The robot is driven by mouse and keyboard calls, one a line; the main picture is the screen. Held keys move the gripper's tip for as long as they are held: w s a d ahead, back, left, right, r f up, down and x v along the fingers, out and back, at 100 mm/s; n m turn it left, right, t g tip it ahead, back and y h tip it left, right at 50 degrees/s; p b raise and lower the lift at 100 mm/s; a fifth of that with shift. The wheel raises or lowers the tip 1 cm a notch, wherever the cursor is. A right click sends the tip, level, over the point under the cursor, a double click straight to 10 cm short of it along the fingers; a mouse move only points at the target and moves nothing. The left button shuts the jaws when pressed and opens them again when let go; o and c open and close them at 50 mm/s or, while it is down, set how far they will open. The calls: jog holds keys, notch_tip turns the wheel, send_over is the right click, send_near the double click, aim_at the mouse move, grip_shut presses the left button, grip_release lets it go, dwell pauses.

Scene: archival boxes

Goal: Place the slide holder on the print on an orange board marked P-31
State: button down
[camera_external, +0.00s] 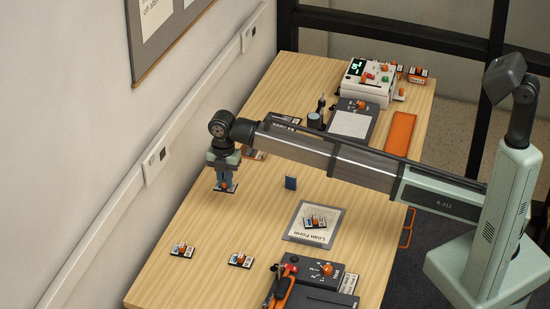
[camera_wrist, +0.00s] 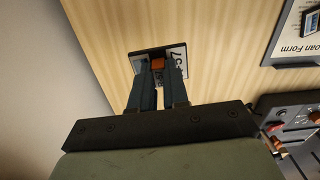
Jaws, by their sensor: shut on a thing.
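My gripper (camera_external: 225,184) is at the left of the table, pointing down. Its fingers are shut on the orange block of a small dark plate with a white label (camera_wrist: 140,55); the plate also shows in the external view (camera_external: 232,187). Fingers hide part of its lettering. I cannot tell whether it touches the table. A small dark blue upright piece (camera_external: 290,183) stands apart to the right; I cannot tell whether this or the held plate is the slide holder. A small partly hidden orange-edged piece (camera_external: 253,154) lies behind my arm. No P-31 marking is readable.
Similar plates lie at the front (camera_external: 182,250) (camera_external: 241,260); another lies on the Loan Form sheet (camera_external: 300,235). A dark device (camera_external: 320,275) is at the front right. An orange tray (camera_external: 400,133) and white device (camera_external: 365,82) are at the back. A wall borders the left.

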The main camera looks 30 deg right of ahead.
aim_at(253, 152)
jog(key=w+d+r+m, duration=0.2)
jog(key=w+d+m, duration=0.1)
jog(key=w+d, duration=1.8)
jog(key=shift+w+a+f+n, duration=0.25)
jog(key=shift+f+n, duration=0.1)
jog(key=shift+f, duration=1.4)
jog(key=shift+w+a+f+n, duration=0.15)
jog(key=shift+w+f+n, duration=0.2)
jog(key=shift+f, duration=1.35)
jog(key=shift+w+a+f+n, duration=0.2)
jog(key=shift+f+n, duration=0.2)
jog(key=shift+f, duration=1.35)
jog(key=shift+f, duration=0.15)
jog(key=c, duration=1.1)
grip_release()
notch_tip(253, 152, up, 12)
jog(key=shift+r, duration=0.2)
